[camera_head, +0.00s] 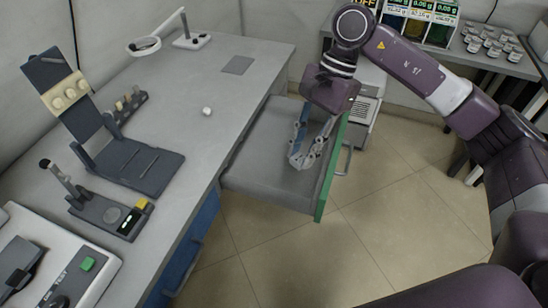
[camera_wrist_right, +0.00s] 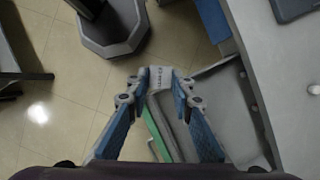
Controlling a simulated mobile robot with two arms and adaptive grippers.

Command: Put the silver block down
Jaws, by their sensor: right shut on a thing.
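My right gripper (camera_head: 300,158) reaches down over the open grey drawer (camera_head: 252,165) with the green front (camera_head: 328,185). In the right wrist view its blue-padded fingers (camera_wrist_right: 158,84) are shut on the silver block (camera_wrist_right: 160,78), a small pale piece with dark lettering held at the fingertips. In the head view I cannot make the block out clearly among the fingers. Whether it touches the drawer floor I cannot tell. My left gripper is not in view.
The grey desk (camera_head: 235,95) left of the drawer holds a small white round object (camera_head: 207,111), a dark stand (camera_head: 130,165), a device with a display (camera_head: 115,215) and a lamp (camera_head: 146,45). Its middle is mostly clear. A shelf with small jars (camera_head: 490,45) stands behind.

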